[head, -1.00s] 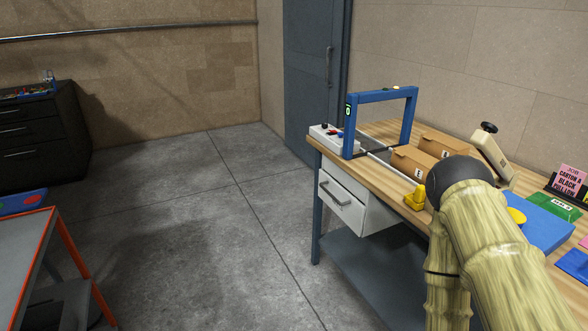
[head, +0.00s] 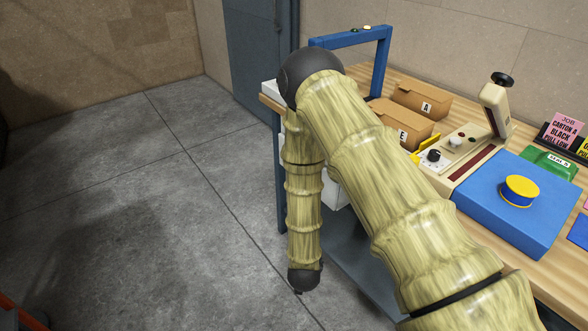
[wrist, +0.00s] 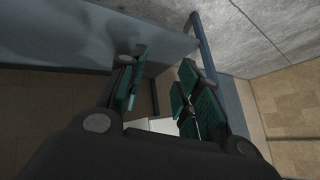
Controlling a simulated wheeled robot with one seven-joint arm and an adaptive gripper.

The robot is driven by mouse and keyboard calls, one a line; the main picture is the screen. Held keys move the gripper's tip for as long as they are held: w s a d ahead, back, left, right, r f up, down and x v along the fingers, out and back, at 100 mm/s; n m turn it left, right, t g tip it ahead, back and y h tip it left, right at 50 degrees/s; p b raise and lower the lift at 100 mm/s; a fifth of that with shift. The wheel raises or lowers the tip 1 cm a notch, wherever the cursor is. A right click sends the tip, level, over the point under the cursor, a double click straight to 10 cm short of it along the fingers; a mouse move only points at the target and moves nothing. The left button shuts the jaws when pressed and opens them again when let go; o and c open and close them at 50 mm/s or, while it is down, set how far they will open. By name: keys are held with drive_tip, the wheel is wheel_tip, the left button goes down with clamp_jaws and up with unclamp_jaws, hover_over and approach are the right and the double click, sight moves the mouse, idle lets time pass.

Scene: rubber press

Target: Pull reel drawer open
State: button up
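The white drawer unit (head: 335,190) hangs under the left end of the workbench. My arm covers most of it in the head view, so the drawer front and its handle are hidden there. A small white patch (wrist: 160,125), perhaps part of the unit, shows low between my fingers in the wrist view. My gripper (wrist: 163,88) is open, its two teal-padded fingers apart with nothing seen between the pads. My gripper itself does not show in the head view. I cannot tell how far the handle is from the fingers.
The wooden workbench (head: 440,205) carries a blue frame (head: 382,60), cartons (head: 422,98), a sealer-like device (head: 496,108) and a blue box with a yellow button (head: 519,190). A grey lower shelf (head: 362,270) lies below.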

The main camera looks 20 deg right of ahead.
drive_tip(key=w+a+r+m+t+h+b, duration=0.2)
drive_tip(key=w+r+m+h, duration=0.2)
drive_tip(key=w+r+m, duration=0.65)
drive_tip(key=w+a+r+m+t+h+b, duration=0.15)
drive_tip(key=w+r+m+h, duration=0.4)
drive_tip(key=w, duration=0.75)
drive_tip(key=shift+m+g+y, duration=0.25)
drive_tip(key=shift+m+y, duration=0.35)
drive_tip(key=shift+y, duration=0.25)
drive_tip(key=x, duration=0.3)
drive_tip(key=r+x, duration=0.1)
drive_tip(key=x, duration=0.2)
drive_tip(key=p+x, duration=0.1)
drive_tip(key=x, duration=0.3)
drive_tip(key=shift+w+d+r, duration=0.1)
drive_tip(key=shift+w+r, duration=0.2)
clamp_jaws()
